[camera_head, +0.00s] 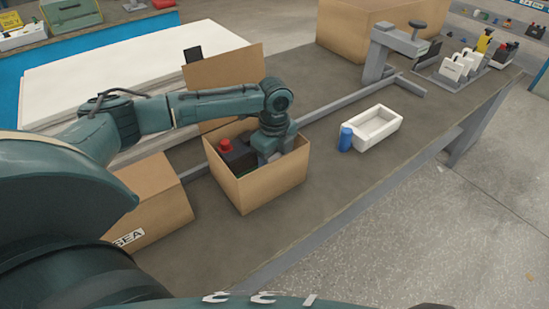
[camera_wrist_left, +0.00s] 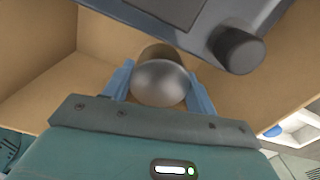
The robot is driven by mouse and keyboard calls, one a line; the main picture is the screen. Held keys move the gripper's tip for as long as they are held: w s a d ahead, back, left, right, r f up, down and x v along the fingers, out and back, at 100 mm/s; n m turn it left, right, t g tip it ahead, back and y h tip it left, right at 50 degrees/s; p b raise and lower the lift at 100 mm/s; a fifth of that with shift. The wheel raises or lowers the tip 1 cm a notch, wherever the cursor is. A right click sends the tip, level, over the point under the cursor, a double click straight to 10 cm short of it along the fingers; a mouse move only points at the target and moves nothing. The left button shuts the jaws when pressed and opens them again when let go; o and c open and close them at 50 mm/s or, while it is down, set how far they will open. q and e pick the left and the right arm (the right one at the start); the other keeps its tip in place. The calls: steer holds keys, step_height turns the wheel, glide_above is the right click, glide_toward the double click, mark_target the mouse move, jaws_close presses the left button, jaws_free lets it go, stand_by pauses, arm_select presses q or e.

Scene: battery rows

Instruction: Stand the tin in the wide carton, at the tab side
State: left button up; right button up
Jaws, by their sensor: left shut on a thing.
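The tin (camera_wrist_left: 160,82), a rounded metallic piece, sits between the two blue fingers of my left gripper (camera_wrist_left: 160,88) in the left wrist view. My left gripper is shut on it. In the head view my left gripper (camera_head: 270,152) reaches down into the open carton (camera_head: 262,190), at its right part. The tin is hidden there. A tall flap stands up at the carton's far side, with a black tab (camera_head: 192,55) at its upper left corner. I cannot tell whether the tin touches the carton floor. My right gripper is not in view.
A dark device with a red knob (camera_head: 225,145) fills the carton's left part; its black knob (camera_wrist_left: 237,50) is near the tin. Another carton (camera_head: 155,205) stands at left. A blue cylinder (camera_head: 345,139) and white tray (camera_head: 377,124) stand to the right. The front bench is clear.

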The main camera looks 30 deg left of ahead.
arm_select(q)
steer(key=shift+s+f, duration=0.1)
steer(key=shift+f, duration=0.25)
steer(key=o, duration=1.2)
steer(key=shift+s+f, duration=0.15)
steer(key=shift+f, duration=0.05)
steer(key=r, duration=1.3)
steer(key=shift+w+r, duration=0.25)
steer(key=shift+r, duration=0.05)
